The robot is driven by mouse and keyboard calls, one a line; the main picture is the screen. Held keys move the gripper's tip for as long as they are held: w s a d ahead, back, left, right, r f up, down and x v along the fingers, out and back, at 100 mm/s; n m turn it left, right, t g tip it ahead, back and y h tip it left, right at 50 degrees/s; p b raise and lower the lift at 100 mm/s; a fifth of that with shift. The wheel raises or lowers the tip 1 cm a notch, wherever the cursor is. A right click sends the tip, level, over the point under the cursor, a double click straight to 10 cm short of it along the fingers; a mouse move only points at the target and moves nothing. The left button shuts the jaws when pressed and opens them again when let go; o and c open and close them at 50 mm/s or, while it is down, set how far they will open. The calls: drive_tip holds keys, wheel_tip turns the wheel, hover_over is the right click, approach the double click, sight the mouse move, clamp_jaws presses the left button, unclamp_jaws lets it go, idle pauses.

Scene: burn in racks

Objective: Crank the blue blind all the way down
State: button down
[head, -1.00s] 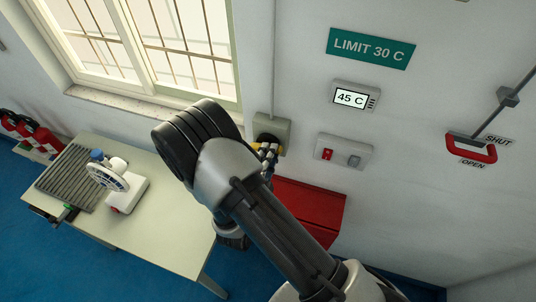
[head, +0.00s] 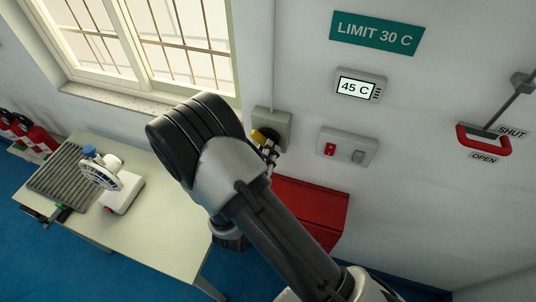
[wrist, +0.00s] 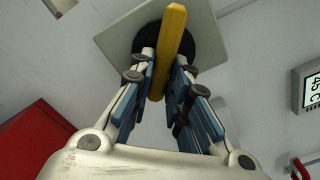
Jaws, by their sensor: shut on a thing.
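In the head view the yellow crank handle (head: 258,135) stands out from a grey wall box (head: 286,120) to the right of the window. My gripper (head: 270,153) is at the handle, partly behind my arm. In the wrist view the fingers (wrist: 166,75) are shut around the yellow handle (wrist: 172,35), which runs between them in front of a black round hub (wrist: 207,45) on a grey plate (wrist: 122,38). No blue blind shows; the visible part of the window (head: 140,45) is uncovered, and its top is out of frame.
A wall display (head: 357,87) reads 45 C under a LIMIT 30 C sign (head: 376,34). A switch panel (head: 347,147) and a red lever (head: 484,140) are to the right. A red box (head: 312,205) is below the crank. A table (head: 150,215) holds a small fan (head: 110,178).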

sight(259, 143)
drive_tip(key=shift+w+a+r+m+b, duration=0.15)
drive_tip(key=shift+a+r+m+b, duration=0.25)
drive_tip(key=shift+m+b, duration=4)
drive_tip(key=shift+w+a+r+m+b, duration=0.4)
drive_tip(key=shift+m+b, duration=1.85)
drive_tip(key=shift+m, duration=4.2)
drive_tip(key=shift+s+a+r+m+b, duration=0.15)
drive_tip(key=shift+a+m+b, duration=0.45)
drive_tip(key=shift+m+b, duration=3.8)
drive_tip(key=shift+w+m+p, duration=0.1)
drive_tip(key=shift+m+p, duration=0.95)
drive_tip(key=shift+m, duration=0.2)
drive_tip(key=c, duration=1.5)
unclamp_jaws()
